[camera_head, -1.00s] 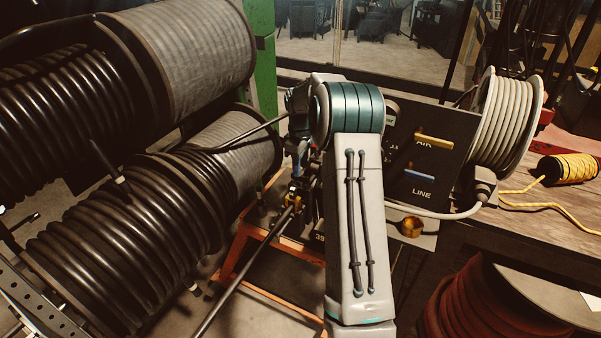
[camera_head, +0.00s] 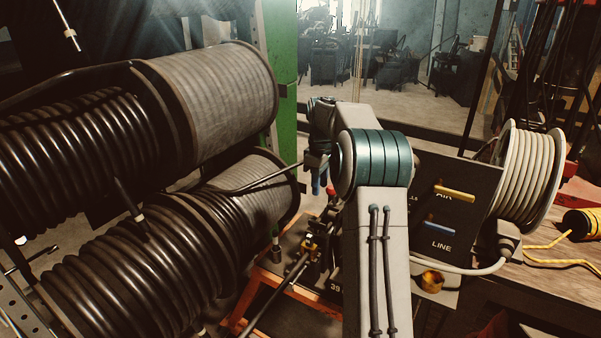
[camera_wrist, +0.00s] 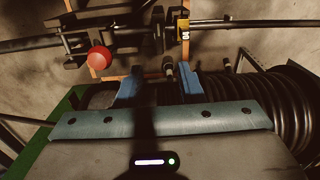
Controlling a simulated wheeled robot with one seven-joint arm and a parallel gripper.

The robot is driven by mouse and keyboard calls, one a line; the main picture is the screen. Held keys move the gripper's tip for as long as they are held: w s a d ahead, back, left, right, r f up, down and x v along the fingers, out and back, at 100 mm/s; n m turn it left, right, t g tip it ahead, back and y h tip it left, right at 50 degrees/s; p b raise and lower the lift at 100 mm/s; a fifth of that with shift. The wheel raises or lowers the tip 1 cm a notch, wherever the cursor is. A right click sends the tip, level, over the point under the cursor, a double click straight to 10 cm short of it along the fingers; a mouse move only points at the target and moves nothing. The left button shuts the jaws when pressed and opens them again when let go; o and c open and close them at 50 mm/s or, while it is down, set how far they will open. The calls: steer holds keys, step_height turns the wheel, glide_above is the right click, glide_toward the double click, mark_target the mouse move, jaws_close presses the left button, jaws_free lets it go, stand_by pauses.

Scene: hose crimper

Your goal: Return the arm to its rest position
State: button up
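My arm stands upright at the middle of the head view, bent at its teal-banded joint. My gripper (camera_head: 319,184) hangs behind and left of that joint, partly hidden by the arm. In the wrist view my gripper (camera_wrist: 159,86) shows two blue fingertips set well apart, with nothing seen held between them. The crimper (camera_head: 312,245) sits on an orange-framed stand below my gripper. Its red knob (camera_wrist: 99,58) and yellow tag (camera_wrist: 184,30) lie beyond the fingertips in the wrist view.
Large black hose reels (camera_head: 130,255) fill the left side, close to my gripper. A dark panel (camera_head: 440,215) with yellow and blue levers stands right of my arm, by a white hose reel (camera_head: 527,180). A green post (camera_head: 281,75) rises behind.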

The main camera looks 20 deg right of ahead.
steer(key=s+a+r+m+t, duration=0.1)
steer(key=s+a+r+m, duration=0.35)
steer(key=s+a, duration=0.8)
steer(key=s+a+f+m+t, duration=0.1)
steer(key=s+a, duration=0.2)
steer(key=s, duration=0.7)
steer(key=s+a+f+m, duration=0.2)
steer(key=s+a, duration=0.1)
steer(key=s, duration=0.8)
steer(key=shift+s+a+f+t, duration=0.2)
steer(key=shift+f+t, duration=0.1)
steer(key=shift+t, duration=0.1)
steer(key=shift+d+m, duration=0.2)
steer(key=shift+m, duration=0.15)
